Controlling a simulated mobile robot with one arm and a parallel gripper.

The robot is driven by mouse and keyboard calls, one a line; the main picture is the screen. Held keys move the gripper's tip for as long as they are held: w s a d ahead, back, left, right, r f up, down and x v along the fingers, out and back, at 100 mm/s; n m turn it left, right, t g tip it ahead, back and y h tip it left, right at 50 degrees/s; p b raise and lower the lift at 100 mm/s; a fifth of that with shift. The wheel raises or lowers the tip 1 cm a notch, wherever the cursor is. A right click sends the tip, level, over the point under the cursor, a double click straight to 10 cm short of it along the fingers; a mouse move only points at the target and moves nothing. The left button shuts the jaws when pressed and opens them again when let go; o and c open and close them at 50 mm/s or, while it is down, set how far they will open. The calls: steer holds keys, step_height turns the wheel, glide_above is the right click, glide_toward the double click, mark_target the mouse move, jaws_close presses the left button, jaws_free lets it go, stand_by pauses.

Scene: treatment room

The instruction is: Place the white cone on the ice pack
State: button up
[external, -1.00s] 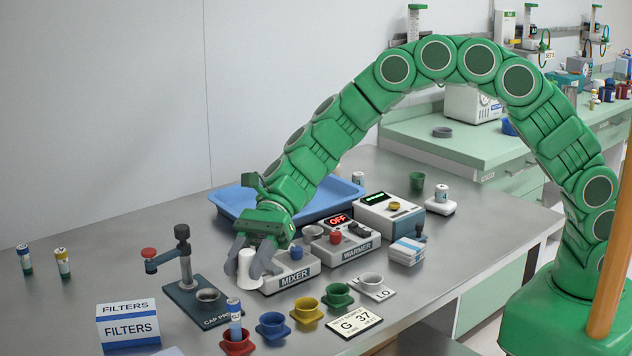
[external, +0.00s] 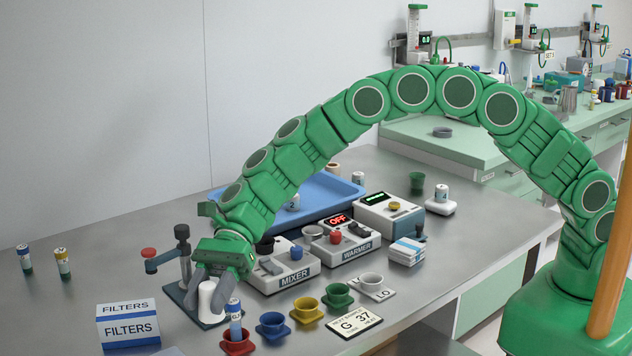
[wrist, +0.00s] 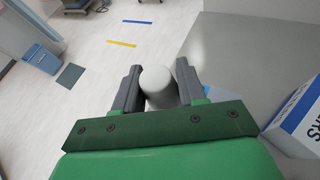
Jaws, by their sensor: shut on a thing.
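My gripper (external: 207,294) is shut on the white cone (external: 207,303) and holds it over or just in front of the cap press. In the wrist view the cone (wrist: 158,84) sits between the two grey fingers. I cannot tell how far its lower end is from the table. No ice pack shows clearly. A pale blue flat edge (external: 168,351) at the bottom of the external view is cut off by the frame, and I cannot tell whether it is the ice pack.
The cap press (external: 183,262) is partly hidden by my gripper. A FILTERS box (external: 128,328) stands to the left; red (external: 238,348), blue (external: 273,328) and yellow (external: 307,310) cups stand to the right. The mixer (external: 294,277) is behind them. The table's far left is mostly clear.

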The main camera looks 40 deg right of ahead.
steer(key=w+a+f, duration=0.1)
steer(key=a+f, duration=0.1)
steer(key=w+a+f, duration=0.1)
steer(key=a+f, duration=0.1)
steer(key=w+a+f, duration=0.1)
steer(key=a+f, duration=0.1)
steer(key=shift+w+f, duration=0.1)
steer(key=shift+a+f, duration=0.1)
steer(key=shift+f, duration=0.05)
steer(key=shift+w+f, duration=0.1)
steer(key=shift+a+f, duration=0.2)
steer(key=shift+f, duration=1.6)
steer(key=o, duration=1)
steer(key=shift+w, duration=0.1)
